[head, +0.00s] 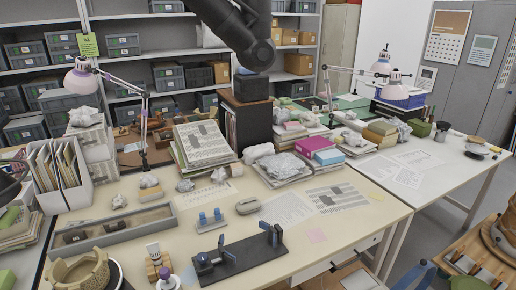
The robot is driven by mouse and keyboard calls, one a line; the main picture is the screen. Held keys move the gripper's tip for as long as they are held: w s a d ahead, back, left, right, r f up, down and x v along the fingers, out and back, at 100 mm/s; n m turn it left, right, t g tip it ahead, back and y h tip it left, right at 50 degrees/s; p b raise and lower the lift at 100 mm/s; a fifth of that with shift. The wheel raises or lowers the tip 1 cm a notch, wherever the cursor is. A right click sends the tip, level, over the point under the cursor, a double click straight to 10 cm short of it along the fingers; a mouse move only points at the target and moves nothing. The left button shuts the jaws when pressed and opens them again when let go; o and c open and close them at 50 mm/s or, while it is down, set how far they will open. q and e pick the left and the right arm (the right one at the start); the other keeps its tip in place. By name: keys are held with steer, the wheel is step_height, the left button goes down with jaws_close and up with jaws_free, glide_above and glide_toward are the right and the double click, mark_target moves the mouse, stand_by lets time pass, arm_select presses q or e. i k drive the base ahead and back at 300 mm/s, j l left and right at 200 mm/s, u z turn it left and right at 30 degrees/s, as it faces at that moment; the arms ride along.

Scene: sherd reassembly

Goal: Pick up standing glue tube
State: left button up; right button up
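A small white tube with dark printing (153,251) stands upright at the front left of the near table, at a small wooden block (157,269). I take it for the glue tube; it is too small to read. Whether it sits in the block or behind it I cannot tell. A white bottle with a purple top (167,279) stands just in front, cut by the bottom edge. A dark arm link of mine hangs in from the top centre, far from the tube. I can make out neither gripper's fingers, and nothing touches the tube.
Left of the tube is a tan ring-shaped vessel (80,272). Behind it lies a long grey tray (112,228). To the right is a black board with blue clamps (241,261). A lamp (82,79), paper stacks (203,143) and a magazine file (61,176) stand further back.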

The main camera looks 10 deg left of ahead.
mark_target(153, 249)
steer(key=u, duration=0.45)
steer(key=j+u, duration=0.1)
steer(key=u, duration=0.3)
steer(key=i+u, duration=0.1)
steer(key=u, duration=0.8)
steer(key=i+j, duration=0.05)
